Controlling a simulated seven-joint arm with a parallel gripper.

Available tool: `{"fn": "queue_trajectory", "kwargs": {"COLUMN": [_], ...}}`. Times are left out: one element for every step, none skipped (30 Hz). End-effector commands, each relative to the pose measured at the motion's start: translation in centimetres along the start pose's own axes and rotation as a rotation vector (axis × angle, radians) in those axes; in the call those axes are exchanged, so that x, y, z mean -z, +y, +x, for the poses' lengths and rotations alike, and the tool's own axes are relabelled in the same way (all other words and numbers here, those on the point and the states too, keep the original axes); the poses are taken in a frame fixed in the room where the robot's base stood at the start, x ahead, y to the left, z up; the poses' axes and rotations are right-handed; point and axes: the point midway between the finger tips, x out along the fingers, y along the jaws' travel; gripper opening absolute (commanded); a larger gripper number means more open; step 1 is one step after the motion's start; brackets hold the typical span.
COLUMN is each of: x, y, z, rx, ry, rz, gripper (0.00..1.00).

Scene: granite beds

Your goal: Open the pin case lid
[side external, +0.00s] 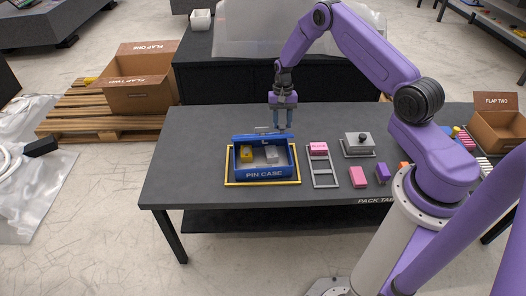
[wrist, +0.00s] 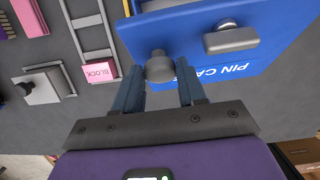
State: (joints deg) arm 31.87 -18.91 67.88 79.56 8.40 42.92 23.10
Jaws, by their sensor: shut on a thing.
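The blue pin case (side external: 264,174) stands on the dark table inside a yellow outline frame, with its lettered front showing. Its blue lid (side external: 262,138) is raised at the back edge, seen nearly edge-on, so the inside shows. A yellow block (side external: 246,153) and a grey piece (side external: 271,155) lie inside. My gripper (side external: 283,130) points down at the lid's right part. In the wrist view my gripper (wrist: 160,78) is shut on a grey round knob (wrist: 159,66) beside the lettered blue surface. A grey bar handle (wrist: 231,40) lies beside the knob, clear of the fingers.
Right of the case are a grey rack (side external: 323,172) with a pink block (side external: 318,148), a knobbed grey box (side external: 359,144), another pink block (side external: 358,177) and a purple block (side external: 383,174). Table left of the case is clear (side external: 190,155).

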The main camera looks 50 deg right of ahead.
Motion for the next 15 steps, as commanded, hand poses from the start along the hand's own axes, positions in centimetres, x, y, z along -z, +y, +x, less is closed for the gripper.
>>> {"fn": "queue_trajectory", "kwargs": {"x": [0.55,0.65,0.79,0.88,0.94,0.98,0.99,0.98,0.97,0.96,0.96,0.95,0.95,0.97,1.04], "y": [-0.06,-0.04,-0.02,-0.02,-0.02,-0.01,-0.01,0.0,0.0,0.01,0.01,0.01,0.02,0.01,0.01], "z": [-0.38,-0.49,-0.63,-0.72,-0.78,-0.83,-0.84,-0.84,-0.83,-0.83,-0.83,-0.82,-0.83,-0.84,-0.88], "rx": [0.005,0.005,0.004,0.004,0.004,0.004,0.004,0.004,0.003,0.003,0.003,0.003,0.003,0.003,0.003], "ry": [0.01,0.01,0.009,0.01,0.01,0.01,0.009,0.009,0.009,0.008,0.008,0.008,0.008,0.008,0.008], "rz": [0.001,0.001,0.002,0.002,0.002,0.002,0.001,0.001,0.001,0.001,0.001,0.001,0.001,0.001,0.001], "gripper": [0.18,0.18,0.18,0.18,0.18,0.18,0.18,0.18,0.18,0.18,0.18,0.18,0.18,0.18,0.18]}}
